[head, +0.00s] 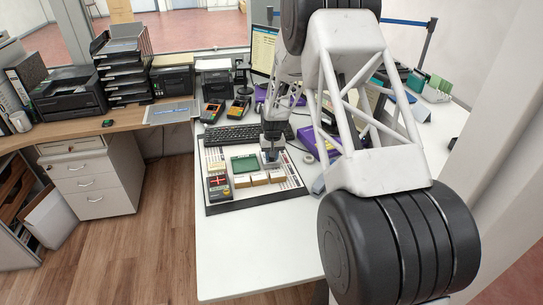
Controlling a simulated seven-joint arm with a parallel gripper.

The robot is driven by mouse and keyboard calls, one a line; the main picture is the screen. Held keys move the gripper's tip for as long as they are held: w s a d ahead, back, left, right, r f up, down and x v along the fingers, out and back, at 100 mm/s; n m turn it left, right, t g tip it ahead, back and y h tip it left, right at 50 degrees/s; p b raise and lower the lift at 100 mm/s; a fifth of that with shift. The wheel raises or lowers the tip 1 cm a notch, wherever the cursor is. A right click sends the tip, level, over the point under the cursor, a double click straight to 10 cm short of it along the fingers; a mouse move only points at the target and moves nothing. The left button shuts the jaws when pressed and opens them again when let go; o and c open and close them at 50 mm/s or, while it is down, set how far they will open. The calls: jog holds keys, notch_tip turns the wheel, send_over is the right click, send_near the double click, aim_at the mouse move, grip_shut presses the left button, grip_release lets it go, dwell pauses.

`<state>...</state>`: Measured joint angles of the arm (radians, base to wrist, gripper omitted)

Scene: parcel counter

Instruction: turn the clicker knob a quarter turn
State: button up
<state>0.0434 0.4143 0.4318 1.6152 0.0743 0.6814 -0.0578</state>
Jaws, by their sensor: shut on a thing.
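My gripper (271,154) points down over the back right part of a flat board (256,199) with a black front edge. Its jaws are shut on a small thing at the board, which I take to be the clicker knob. The jaws hide most of it, so the knob's angle cannot be told. A green pad (244,164) lies to the left of my gripper. Several small pale boxes (259,179) sit in a row in front of it. A dark device with a red cross (219,187) is at the board's left.
A black keyboard (232,135) lies just behind the board, with two handheld terminals (238,107) further back. A tape roll (309,158) is close to the right of my gripper. The white counter (245,245) is bare in front of the board. My arm hides much of the right side.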

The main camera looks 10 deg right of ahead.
jog(key=shift+m, duration=0.6)
jog(key=o, duration=0.9)
jog(key=shift+r, duration=0.15)
jog(key=shift+d+r, duration=0.15)
jog(key=shift+r, duration=3.65)
jog(key=shift+s, duration=0.1)
